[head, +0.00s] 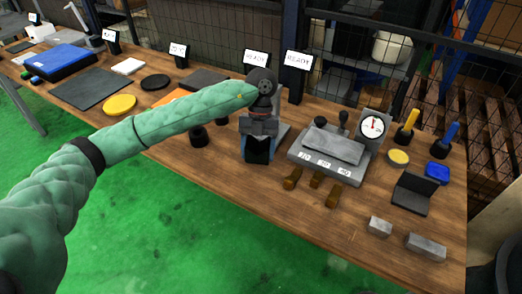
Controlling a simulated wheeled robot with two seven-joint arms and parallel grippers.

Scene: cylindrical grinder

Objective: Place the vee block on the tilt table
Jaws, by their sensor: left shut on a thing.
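My left gripper (259,131) points down over the middle of the table and is shut on a dark block with blue-grey sides (257,151). I take this to be the vee block, but the gripper and arm hide its top and its groove does not show. Just to its right stands a grey fixture with a sloping plate (333,146), number labels along its front, and a black knob, which looks like the tilt table. The held block is beside the fixture, not on it. I cannot tell whether it touches the wood. My right gripper is not in view.
Brass-coloured pieces (317,179) lie in front of the fixture. A round dial (374,125) stands behind its right side. Grey blocks (427,246) and a dark angled plate (414,193) are at the right. Black cylinders (199,136) stand left of the gripper. READY signs (298,61) stand behind.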

